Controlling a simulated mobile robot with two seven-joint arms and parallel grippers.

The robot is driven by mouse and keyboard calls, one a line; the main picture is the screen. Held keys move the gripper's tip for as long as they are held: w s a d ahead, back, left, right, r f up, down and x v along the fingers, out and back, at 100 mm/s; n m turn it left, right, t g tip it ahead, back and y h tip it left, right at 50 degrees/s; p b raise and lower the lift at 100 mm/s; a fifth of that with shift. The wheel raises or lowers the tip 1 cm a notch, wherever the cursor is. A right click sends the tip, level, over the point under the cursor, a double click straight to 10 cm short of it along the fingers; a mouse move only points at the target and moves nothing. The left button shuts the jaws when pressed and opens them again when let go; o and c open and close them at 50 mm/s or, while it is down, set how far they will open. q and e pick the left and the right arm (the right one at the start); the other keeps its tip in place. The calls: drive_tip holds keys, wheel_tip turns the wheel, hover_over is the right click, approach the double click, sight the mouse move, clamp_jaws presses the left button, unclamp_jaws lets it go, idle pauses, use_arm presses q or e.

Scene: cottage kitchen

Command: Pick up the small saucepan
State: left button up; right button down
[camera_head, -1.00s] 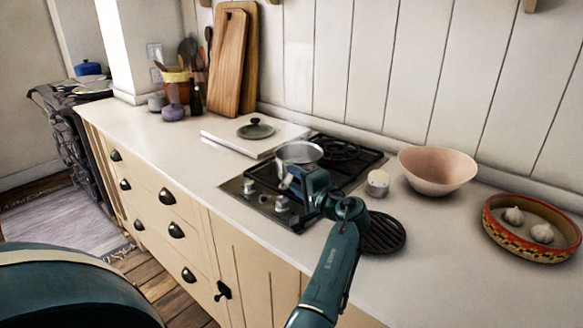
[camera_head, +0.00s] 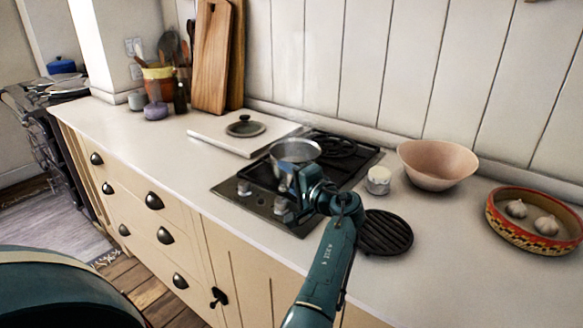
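The small saucepan (camera_head: 296,150) is grey metal and stands over the front burner of the black hob (camera_head: 228,196).
A board with a dark lid (camera_head: 245,127) lies left of the hob. A small white pot (camera_head: 378,180), a black trivet (camera_head: 385,232), a pink bowl (camera_head: 437,167) and a patterned dish with garlic (camera_head: 535,240) are to the right.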

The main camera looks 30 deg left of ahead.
use_arm(q)
clamp_jaws()
idle(0.8)
idle(0.5)
drive_tip(key=shift+r, duration=0.1)
